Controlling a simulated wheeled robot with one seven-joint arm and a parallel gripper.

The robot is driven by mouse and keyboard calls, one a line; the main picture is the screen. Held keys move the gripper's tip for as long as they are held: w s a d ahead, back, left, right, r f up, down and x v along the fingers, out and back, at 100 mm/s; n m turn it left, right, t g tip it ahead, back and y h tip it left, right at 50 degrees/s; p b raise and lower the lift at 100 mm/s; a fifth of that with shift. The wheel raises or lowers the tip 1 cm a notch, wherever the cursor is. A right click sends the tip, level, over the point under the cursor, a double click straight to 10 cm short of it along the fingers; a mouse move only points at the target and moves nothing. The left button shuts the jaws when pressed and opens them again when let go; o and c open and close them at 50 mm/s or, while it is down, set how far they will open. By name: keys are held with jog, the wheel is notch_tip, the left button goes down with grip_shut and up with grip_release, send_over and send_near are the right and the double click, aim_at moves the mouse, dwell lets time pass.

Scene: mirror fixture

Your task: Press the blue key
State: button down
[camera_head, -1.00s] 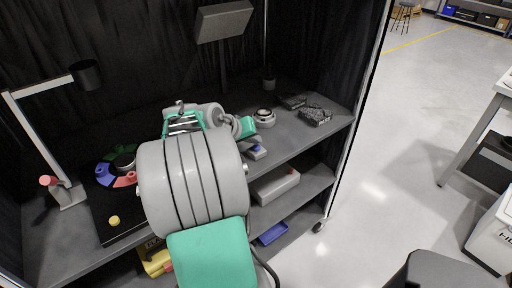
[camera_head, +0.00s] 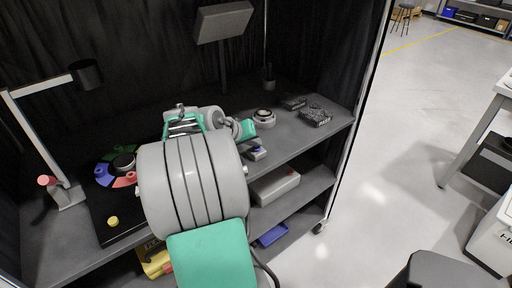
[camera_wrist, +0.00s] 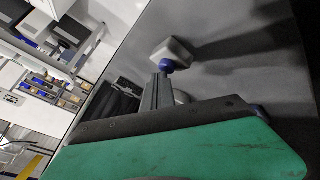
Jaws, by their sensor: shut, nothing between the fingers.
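A small grey block with a blue key (camera_head: 259,150) sits on the bench top near its front edge, in the middle of the head view. In the wrist view the blue key (camera_wrist: 167,65) juts from the pale block (camera_wrist: 174,49). My gripper (camera_wrist: 161,76) is shut and empty, its fingertips right at the blue key. I cannot tell whether they touch it. In the head view my gripper, under its green housing, is just above the block, its fingertips largely hidden. The block is partly covered there.
A round grey device (camera_head: 264,117) and dark rough blocks (camera_head: 316,116) lie right of my gripper. A white box (camera_head: 275,187) is on the shelf below.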

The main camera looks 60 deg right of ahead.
aim_at(255, 149)
jog(key=shift+f, duration=0.1)
jog(key=shift+r+p, duration=0.65)
jog(key=shift+r, duration=0.25)
notch_tip(255, 149, up, 6)
jog(key=p, duration=0.4)
